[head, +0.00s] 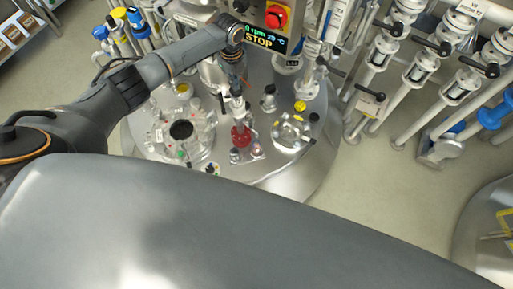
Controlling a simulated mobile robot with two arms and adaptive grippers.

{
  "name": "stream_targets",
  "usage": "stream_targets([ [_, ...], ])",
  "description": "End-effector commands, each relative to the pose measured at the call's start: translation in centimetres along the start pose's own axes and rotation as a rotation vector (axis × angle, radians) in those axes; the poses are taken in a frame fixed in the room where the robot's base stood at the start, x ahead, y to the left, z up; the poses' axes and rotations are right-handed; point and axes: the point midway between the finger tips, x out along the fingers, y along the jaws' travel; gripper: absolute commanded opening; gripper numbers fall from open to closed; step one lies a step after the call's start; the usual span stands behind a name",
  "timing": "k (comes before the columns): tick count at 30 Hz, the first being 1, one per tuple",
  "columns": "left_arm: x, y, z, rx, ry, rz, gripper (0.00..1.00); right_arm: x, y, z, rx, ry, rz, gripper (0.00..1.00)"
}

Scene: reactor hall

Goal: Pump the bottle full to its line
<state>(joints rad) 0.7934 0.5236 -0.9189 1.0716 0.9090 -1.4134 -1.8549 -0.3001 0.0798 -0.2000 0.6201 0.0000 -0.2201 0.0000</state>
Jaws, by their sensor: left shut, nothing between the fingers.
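My left arm reaches in from the left, and its left gripper (237,101) points down over the top of the steel vessel (322,165). The gripper looks shut and empty, just above a red fitting (241,136) on the lid. Small clear glass or metal parts (257,149) stand beside the foot of the red fitting. I cannot tell whether one of them is the bottle, and no fill line can be made out. The pump cannot be told apart for certain from the other lid fittings. My right gripper is not in view.
A control box with a red and yellow switch (275,16) and a "STOP" display (259,36) stands behind the vessel. An open round port (181,130) is on the lid's left. Valves and pipes (421,68) crowd the right. The floor (375,195) right of the vessel is clear.

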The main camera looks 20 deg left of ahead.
Motion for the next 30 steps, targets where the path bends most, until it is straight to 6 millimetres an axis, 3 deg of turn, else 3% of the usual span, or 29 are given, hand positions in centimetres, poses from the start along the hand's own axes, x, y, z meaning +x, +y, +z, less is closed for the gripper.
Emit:
stream_targets([
  [30,-5.8,0.1,-0.1,0.0,0.001,0.002,0.0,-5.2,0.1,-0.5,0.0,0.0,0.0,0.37],
])
